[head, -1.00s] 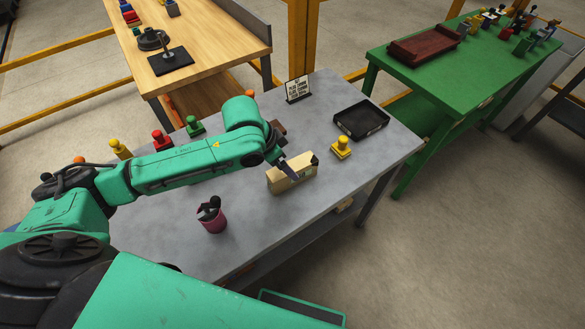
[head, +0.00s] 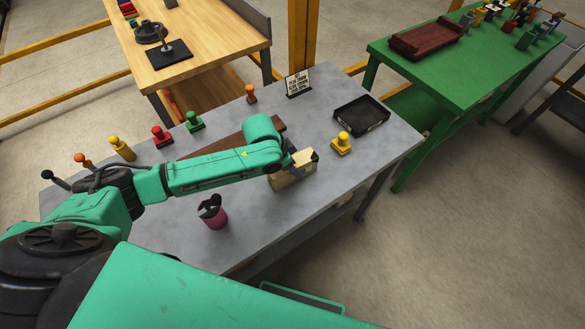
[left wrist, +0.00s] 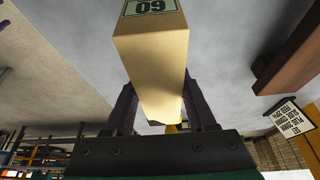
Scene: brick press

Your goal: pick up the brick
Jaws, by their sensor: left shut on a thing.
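The brick is a tan block (head: 292,176) with a green-and-white label, at the front right part of the grey table (head: 330,195). In the left wrist view the brick (left wrist: 152,55) fills the middle, between the two dark fingers of my left gripper (left wrist: 158,108). The left gripper is shut on the brick. In the head view the gripper (head: 293,166) comes down onto it from above, partly hidden by my wrist. I cannot tell whether the brick's underside touches the table. My right gripper is not in view.
A pink cup (head: 213,216) with dark items stands left of the brick. A yellow stamp (head: 342,143) and a black tray (head: 361,117) lie to the right. Behind are a brown bar (head: 280,125), a sign (head: 298,84) and several coloured stamps. The table's front edge is close.

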